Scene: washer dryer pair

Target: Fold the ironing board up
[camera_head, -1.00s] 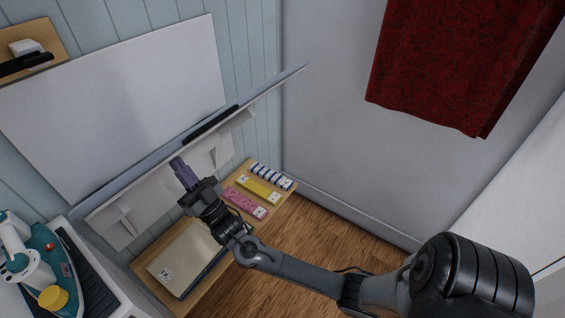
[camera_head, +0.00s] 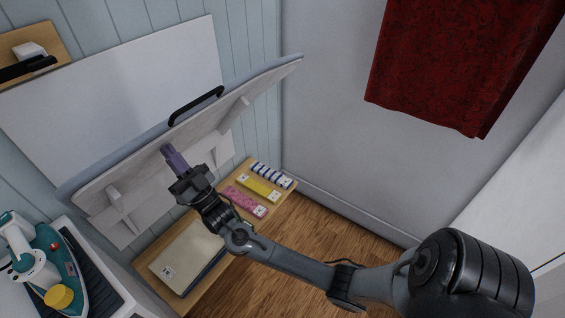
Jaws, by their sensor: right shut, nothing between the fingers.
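The ironing board (camera_head: 150,160) is hinged on the left wall and tilted up steeply, its pale underside with brackets facing me. A black handle (camera_head: 196,104) stands at its upper edge. A white back panel (camera_head: 110,100) is on the wall behind it. My right gripper (camera_head: 172,156) is shut and empty, its purple fingertips against or very close to the board's underside; I cannot tell if they touch. My left gripper is not in view.
A teal and white iron (camera_head: 48,268) rests on a stand at lower left. A low wooden shelf (camera_head: 284,208) holds folded cloths and a beige box (camera_head: 188,258). A red cloth (camera_head: 460,65) hangs at upper right. The wooden floor in the middle is clear.

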